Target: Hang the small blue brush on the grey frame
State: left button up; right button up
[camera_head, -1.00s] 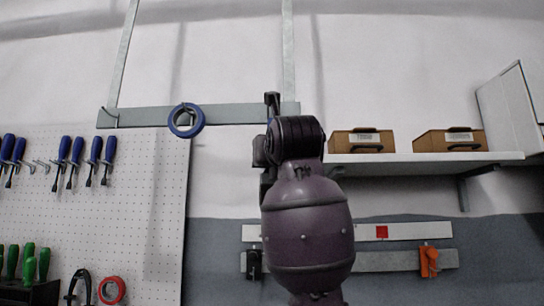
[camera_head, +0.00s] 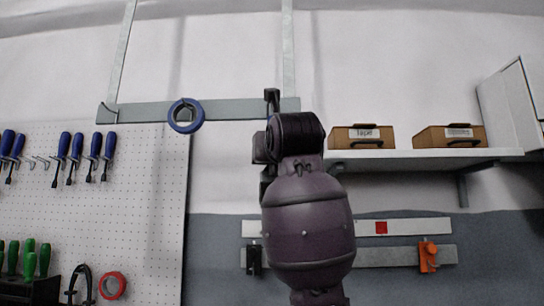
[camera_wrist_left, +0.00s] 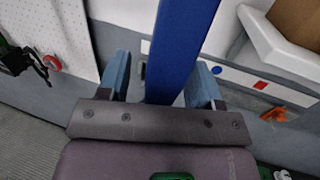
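The grey frame (camera_head: 235,110) is a horizontal bar with two upright rails on the wall in the head view. My left gripper (camera_head: 272,98) is raised near the right end of that bar, mostly hidden behind my purple wrist. In the left wrist view a long blue bar, which I take for the small blue brush (camera_wrist_left: 180,45), runs between the fingers of my left gripper (camera_wrist_left: 160,80). It lies close to the right finger, with a narrow gap at the left one. The brush's far end is hidden. My right gripper is not in view.
A blue ring (camera_head: 186,128) hangs on the middle of the frame's bar. A shelf (camera_head: 420,156) with two brown boxes is to the right. A pegboard (camera_head: 140,220) with screwdrivers is at the left. Lower rails (camera_head: 345,258) carry an orange tool (camera_head: 428,257).

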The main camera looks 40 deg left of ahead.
pick_arm(q)
jog(key=shift+s+d, duration=0.2)
jog(key=b+v, duration=0.2)
jog(key=v, duration=0.8)
